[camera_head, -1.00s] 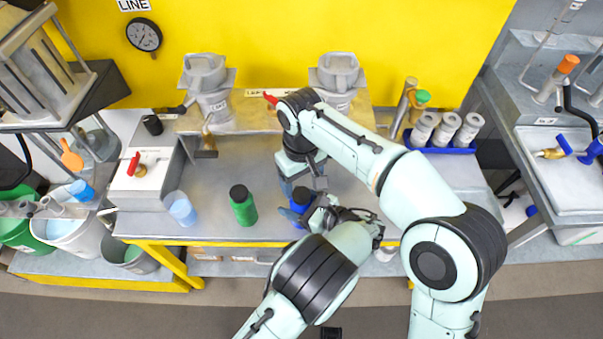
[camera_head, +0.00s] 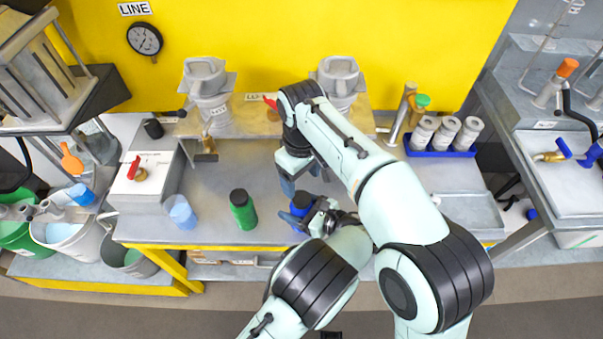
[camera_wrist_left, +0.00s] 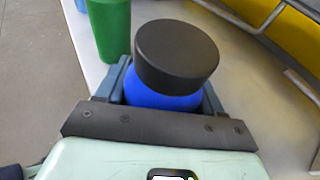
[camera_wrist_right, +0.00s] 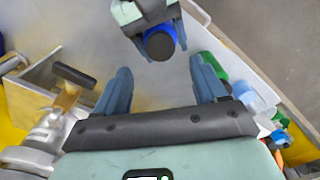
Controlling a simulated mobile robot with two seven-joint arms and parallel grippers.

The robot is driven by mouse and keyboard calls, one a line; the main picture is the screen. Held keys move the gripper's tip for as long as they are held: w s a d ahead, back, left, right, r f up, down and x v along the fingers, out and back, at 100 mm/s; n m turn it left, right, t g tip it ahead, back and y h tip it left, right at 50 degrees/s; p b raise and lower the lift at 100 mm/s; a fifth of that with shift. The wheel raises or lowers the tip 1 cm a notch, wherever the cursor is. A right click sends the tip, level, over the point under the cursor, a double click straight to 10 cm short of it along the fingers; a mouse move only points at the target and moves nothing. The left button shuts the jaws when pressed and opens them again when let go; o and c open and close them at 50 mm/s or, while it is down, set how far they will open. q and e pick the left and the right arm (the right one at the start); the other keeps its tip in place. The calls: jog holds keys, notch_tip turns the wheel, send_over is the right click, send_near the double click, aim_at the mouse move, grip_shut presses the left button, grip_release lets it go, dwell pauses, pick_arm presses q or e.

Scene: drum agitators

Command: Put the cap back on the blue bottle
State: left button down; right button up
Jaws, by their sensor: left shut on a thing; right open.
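The blue bottle (camera_head: 297,212) is upright between the fingers of my left gripper (camera_wrist_left: 166,92), which is shut on it. A black cap (camera_wrist_left: 177,55) sits on top of the bottle in the left wrist view, with blue body (camera_wrist_left: 160,98) below it. I cannot tell how tightly it is seated. In the right wrist view the black cap (camera_wrist_right: 160,46) shows beyond the fingertips, apart from them. My right gripper (camera_wrist_right: 160,85) is open and empty. In the head view it hangs just above and behind the bottle. The bottle's lower part is partly hidden by the left gripper.
A green bottle (camera_head: 242,211) with a black cap stands to the left, and a light blue beaker (camera_head: 182,212) farther left. A blue tray (camera_head: 440,152) with white containers stands back right. The bench's front edge is close to the left gripper.

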aim_at(301, 198)
notch_tip(301, 198, down, 8)
jog(key=shift+r, duration=0.25)
jog(key=c, duration=1.1)
jog(key=shift+c, duration=0.2)
jog(key=o, duration=1.3)
jog(key=shift+c, duration=0.2)
jog(key=shift+r, duration=0.1)
notch_tip(301, 198, up, 12)
